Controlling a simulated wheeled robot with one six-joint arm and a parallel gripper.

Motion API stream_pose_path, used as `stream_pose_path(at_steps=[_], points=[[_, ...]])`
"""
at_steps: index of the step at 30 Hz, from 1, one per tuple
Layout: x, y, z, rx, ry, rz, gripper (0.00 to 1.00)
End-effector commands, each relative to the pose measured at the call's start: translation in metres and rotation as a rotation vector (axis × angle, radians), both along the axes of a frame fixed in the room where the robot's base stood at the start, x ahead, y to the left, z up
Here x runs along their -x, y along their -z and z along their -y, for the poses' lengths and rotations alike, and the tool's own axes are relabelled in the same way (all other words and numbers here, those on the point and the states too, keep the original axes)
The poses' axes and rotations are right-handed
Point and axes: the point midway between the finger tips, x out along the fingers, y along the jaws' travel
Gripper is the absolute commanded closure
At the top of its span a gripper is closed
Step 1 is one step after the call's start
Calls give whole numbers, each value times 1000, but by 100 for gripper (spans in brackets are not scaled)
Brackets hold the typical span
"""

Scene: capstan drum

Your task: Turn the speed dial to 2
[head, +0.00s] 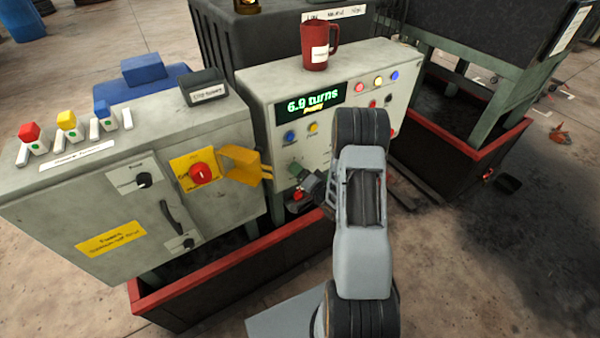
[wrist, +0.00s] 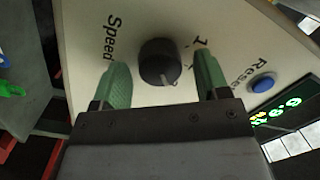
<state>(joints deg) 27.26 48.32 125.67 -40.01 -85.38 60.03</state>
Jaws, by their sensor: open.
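The speed dial (wrist: 158,62) is a round black knob on the pale panel, with "Speed" printed to its left and a "1" at its upper right in the wrist view. A pale pointer mark on it points toward the lower right of that picture. My gripper (wrist: 161,66) is open, with one green finger on each side of the dial and gaps visible between them. Whether the fingers reach past the knob's face is unclear. In the head view my gripper (head: 299,182) is at the panel's lower left, and the dial is hidden there.
A blue Reset button (wrist: 263,82) sits close to the right finger. The display (head: 311,105) reads "6.9 turns". A yellow bracket (head: 243,163) sticks out left of my gripper, beside a red knob (head: 202,173). A red mug (head: 316,46) stands on the console.

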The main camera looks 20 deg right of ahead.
Motion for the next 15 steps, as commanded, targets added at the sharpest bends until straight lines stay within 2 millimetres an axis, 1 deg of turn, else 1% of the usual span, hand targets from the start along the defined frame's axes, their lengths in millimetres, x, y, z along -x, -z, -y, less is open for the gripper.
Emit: stream_pose_path(at_steps=[1,2,15], points=[[0,0,0,0,0,0,35],[0,0,0,0,0,0,37],[0,0,0,1,0,0,80]])
